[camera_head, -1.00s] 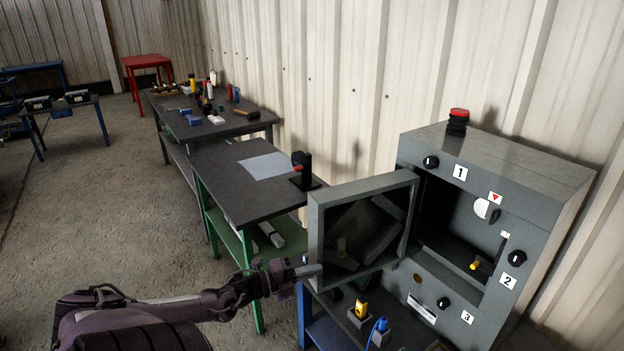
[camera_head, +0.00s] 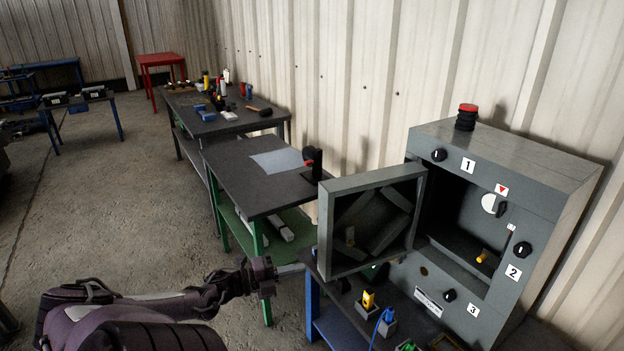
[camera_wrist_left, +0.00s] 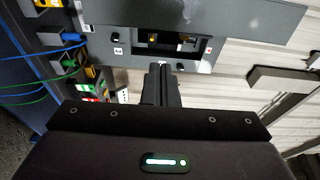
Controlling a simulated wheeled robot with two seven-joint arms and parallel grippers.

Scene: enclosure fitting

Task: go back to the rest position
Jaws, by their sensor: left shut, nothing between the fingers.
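My left gripper (camera_head: 264,277) is in front of the blue-legged bench, left of the open enclosure door (camera_head: 325,235), apart from it. Its fingers are hard to make out in the head view. In the left wrist view, the left gripper (camera_wrist_left: 161,72) has its fingers together with nothing between them. The grey enclosure (camera_head: 490,157) stands on the bench at the right, its door swung open to the left. The enclosure also shows in the left wrist view (camera_wrist_left: 225,18). My right gripper is in neither view.
Yellow (camera_head: 368,300) and blue (camera_head: 384,327) connectors stand in holders on the bench below the door. A green-legged table (camera_head: 250,197) and a table with tools stand farther back. The floor (camera_head: 110,205) at the left is clear.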

